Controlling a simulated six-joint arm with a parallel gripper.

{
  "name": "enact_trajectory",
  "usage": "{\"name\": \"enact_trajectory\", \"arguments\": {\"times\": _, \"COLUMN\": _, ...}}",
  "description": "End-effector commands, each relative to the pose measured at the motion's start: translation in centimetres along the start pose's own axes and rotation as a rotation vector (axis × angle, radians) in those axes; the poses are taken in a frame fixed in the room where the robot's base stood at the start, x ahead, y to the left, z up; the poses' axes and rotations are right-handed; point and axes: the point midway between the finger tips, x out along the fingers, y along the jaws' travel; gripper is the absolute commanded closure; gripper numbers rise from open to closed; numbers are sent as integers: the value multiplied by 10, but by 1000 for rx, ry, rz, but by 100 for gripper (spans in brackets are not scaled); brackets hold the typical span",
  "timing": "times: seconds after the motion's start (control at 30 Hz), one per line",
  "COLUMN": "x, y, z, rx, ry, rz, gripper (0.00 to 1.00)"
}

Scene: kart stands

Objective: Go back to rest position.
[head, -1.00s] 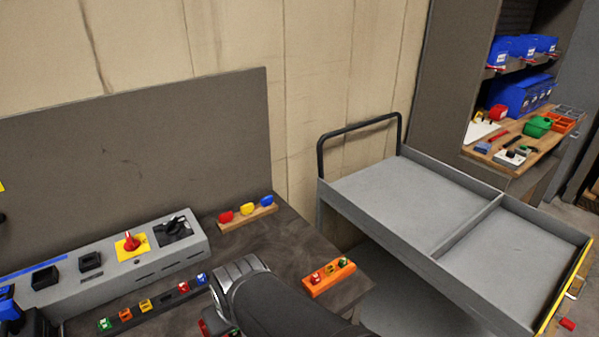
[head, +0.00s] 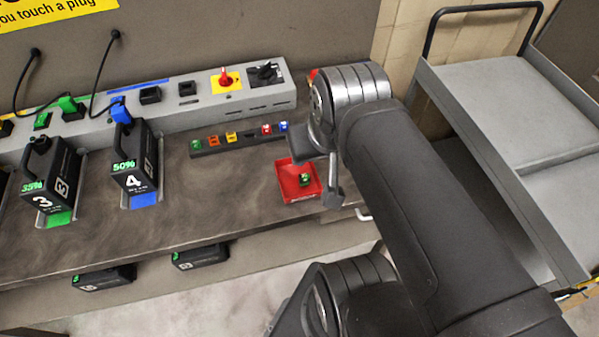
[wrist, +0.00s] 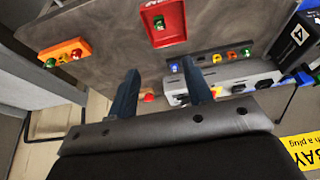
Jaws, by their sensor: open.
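My gripper (wrist: 162,92) is open in the wrist view, its two dark fingers apart with nothing between them. In the head view my arm reaches up from the lower right, and the wrist end (head: 318,150) is above the bench's right part, beside a red tray. The arm hides part of the bench's right end there.
The red tray (head: 290,189) holds a small green piece (head: 305,180). An orange holder (wrist: 65,57) with small coloured pieces shows in the wrist view. A grey charging strip (head: 205,102), batteries 3 (head: 52,182) and 4 (head: 133,163), and a cart (head: 470,80) stand nearby.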

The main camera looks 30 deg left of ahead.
Motion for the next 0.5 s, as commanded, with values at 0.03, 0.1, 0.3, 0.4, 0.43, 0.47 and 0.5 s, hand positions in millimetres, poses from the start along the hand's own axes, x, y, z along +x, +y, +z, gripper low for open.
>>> {"name": "enact_trajectory", "arguments": {"times": 0.03, "x": 0, "y": 0, "z": 0, "rx": 0, "ry": 0, "rz": 0, "gripper": 54}}
{"name": "enact_trajectory", "arguments": {"times": 0.1, "x": 0, "y": 0, "z": 0, "rx": 0, "ry": 0, "rz": 0, "gripper": 54}}
{"name": "enact_trajectory", "arguments": {"times": 0.3, "x": 0, "y": 0, "z": 0, "rx": 0, "ry": 0, "rz": 0, "gripper": 54}}
{"name": "enact_trajectory", "arguments": {"times": 0.4, "x": 3, "y": 0, "z": 0, "rx": 0, "ry": -1, "rz": 0, "gripper": 54}}
{"name": "enact_trajectory", "arguments": {"times": 0.43, "x": 4, "y": 0, "z": 0, "rx": 0, "ry": -2, "rz": 0, "gripper": 54}}
{"name": "enact_trajectory", "arguments": {"times": 0.47, "x": 6, "y": 0, "z": 0, "rx": 0, "ry": -2, "rz": 0, "gripper": 54}}
{"name": "enact_trajectory", "arguments": {"times": 0.5, "x": 10, "y": 0, "z": 0, "rx": 0, "ry": -2, "rz": 0, "gripper": 54}}
